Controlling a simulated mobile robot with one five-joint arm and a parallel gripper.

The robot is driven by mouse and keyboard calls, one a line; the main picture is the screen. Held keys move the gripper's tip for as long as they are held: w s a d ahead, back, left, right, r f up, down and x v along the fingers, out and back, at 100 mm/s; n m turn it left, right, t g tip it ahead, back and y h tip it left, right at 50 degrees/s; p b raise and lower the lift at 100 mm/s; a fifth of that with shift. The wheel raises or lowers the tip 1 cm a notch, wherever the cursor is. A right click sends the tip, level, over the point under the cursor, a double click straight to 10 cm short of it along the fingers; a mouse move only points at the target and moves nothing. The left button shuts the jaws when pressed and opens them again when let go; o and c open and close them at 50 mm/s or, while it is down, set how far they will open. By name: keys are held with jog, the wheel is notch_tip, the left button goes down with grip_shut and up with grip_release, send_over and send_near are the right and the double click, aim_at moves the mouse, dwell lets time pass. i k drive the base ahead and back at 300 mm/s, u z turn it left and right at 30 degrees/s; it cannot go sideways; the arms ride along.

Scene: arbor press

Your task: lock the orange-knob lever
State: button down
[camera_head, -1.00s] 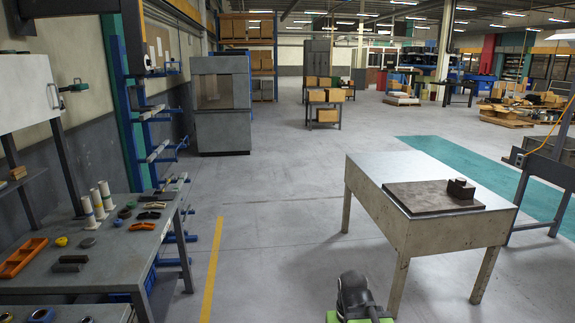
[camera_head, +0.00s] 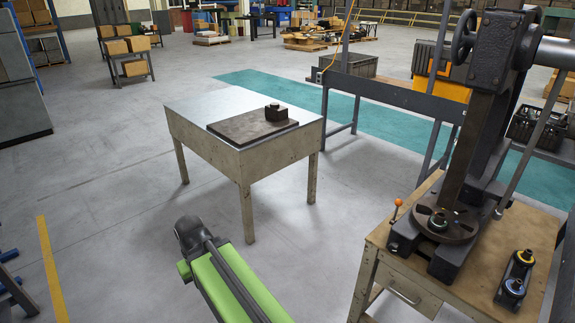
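The orange-knob lever (camera_head: 396,207) is a short, thin rod topped by a small orange ball. It stands up at the left side of the dark base of the arbor press (camera_head: 455,190). A round dark plate (camera_head: 446,222) with a ring-like part on it sits at the press base, just right of the lever. My green and black arm (camera_head: 225,275) shows at the bottom middle, well left of the lever and apart from it. No gripper fingers show.
The press stands on a wooden-topped bench (camera_head: 415,258) with a drawer. A black holder with ringed parts (camera_head: 515,280) lies at its right. A metal table (camera_head: 190,103) with a dark plate (camera_head: 252,124) stands left. Open grey floor lies between table and bench.

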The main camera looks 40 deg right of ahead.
aim_at(398, 202)
jog(key=u, duration=0.2)
jog(key=i, duration=0.35)
jog(key=z, duration=0.1)
